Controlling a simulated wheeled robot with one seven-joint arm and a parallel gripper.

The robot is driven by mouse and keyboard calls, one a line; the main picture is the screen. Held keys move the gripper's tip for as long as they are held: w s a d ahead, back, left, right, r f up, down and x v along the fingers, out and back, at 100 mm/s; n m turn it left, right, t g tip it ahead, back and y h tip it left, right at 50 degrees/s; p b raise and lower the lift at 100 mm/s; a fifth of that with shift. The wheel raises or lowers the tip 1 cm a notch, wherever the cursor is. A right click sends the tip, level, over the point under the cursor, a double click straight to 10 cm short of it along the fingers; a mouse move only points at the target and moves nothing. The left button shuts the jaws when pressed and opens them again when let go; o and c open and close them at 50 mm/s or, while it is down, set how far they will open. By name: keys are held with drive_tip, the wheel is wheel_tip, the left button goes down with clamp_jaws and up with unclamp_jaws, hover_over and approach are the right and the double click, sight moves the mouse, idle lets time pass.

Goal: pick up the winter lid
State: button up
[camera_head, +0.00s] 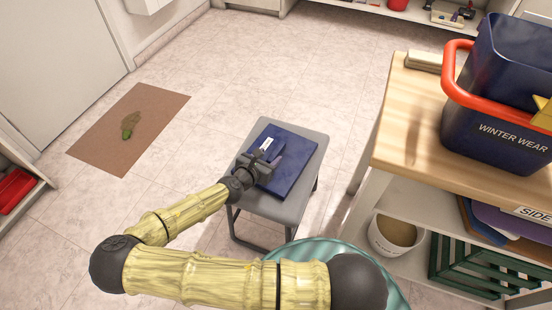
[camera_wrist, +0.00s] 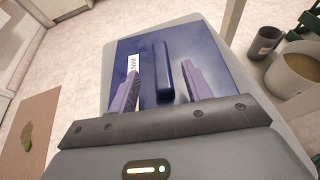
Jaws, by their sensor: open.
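The winter lid (camera_head: 291,167) is a flat dark blue panel lying on a grey stool (camera_head: 309,192). In the wrist view the lid (camera_wrist: 210,70) has a raised bar handle (camera_wrist: 162,72) in its middle and a white label (camera_wrist: 133,66) with dark lettering on its left side. My gripper (camera_head: 272,158) is over the lid. In the wrist view its two purple fingers (camera_wrist: 162,92) are apart, one to each side of the bar handle, and nothing is held. I cannot tell how far the fingertips are above the lid.
A wooden bench (camera_head: 405,115) at the right carries a blue bin (camera_head: 480,130) marked "WINTER WEAR" with a red handle. Below are a pot (camera_head: 396,234) and a green crate (camera_head: 480,268). A brown mat (camera_head: 100,140) lies on the left. The floor behind the stool is clear.

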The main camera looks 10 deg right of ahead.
sight(276, 152)
drive_tip(key=shift+w+d+f, duration=0.15)
drive_tip(key=shift+w+d, duration=0.1)
drive_tip(key=shift+w, duration=0.05)
drive_tip(key=b+x, duration=0.1)
drive_tip(key=x, duration=0.1)
drive_tip(key=b+x, duration=0.1)
drive_tip(key=x, duration=0.1)
drive_tip(key=shift+w+d+f, duration=0.1)
drive_tip(key=shift+d+f, duration=0.05)
drive_tip(key=shift+f, duration=0.2)
drive_tip(key=shift+w+d, duration=0.2)
drive_tip(key=shift+w, duration=0.05)
clamp_jaws()
